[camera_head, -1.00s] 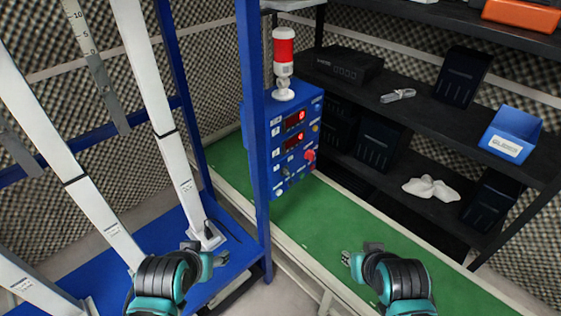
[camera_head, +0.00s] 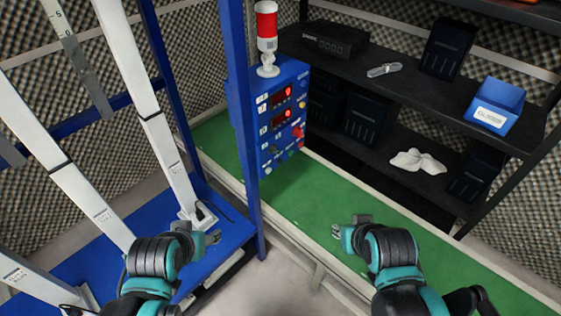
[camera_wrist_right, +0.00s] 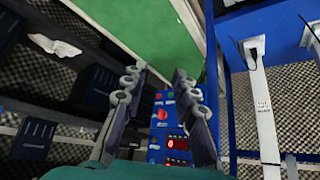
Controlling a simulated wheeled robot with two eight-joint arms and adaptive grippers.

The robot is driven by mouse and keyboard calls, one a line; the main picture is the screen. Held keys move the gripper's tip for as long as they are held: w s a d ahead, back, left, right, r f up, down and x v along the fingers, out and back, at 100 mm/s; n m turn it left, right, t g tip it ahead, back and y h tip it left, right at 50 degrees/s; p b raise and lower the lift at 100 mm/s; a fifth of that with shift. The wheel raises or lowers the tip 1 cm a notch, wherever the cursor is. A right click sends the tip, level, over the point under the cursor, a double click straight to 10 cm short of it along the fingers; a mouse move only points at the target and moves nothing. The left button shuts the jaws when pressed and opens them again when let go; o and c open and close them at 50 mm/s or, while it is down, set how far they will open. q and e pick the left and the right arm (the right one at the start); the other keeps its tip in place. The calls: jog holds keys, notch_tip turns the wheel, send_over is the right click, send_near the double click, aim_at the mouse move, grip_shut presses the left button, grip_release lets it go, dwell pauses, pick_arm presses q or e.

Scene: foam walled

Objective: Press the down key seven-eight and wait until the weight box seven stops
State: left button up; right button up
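The blue control box (camera_head: 282,118) is fixed to a blue post, with two lit red displays (camera_head: 282,96), small knobs and buttons. A red and white signal lamp (camera_head: 266,35) stands on top. Individual key labels are too small to read. White slanted columns (camera_head: 150,110) with small labels stand on a blue base at left; which one is box seven cannot be told. My left gripper (camera_head: 199,234) is open and empty near a column foot. My right gripper (camera_head: 348,226) is open and empty over the green surface, apart from the box. The right wrist view shows the box (camera_wrist_right: 170,128) between its fingers.
A green bench surface (camera_head: 315,200) runs below the box. A dark shelf (camera_head: 410,85) at right holds black bins, a blue bin (camera_head: 495,106), a grey strap and a white cloth (camera_head: 417,161). The blue post (camera_head: 240,120) stands between the columns and the bench.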

grip_shut()
dwell(1.3)
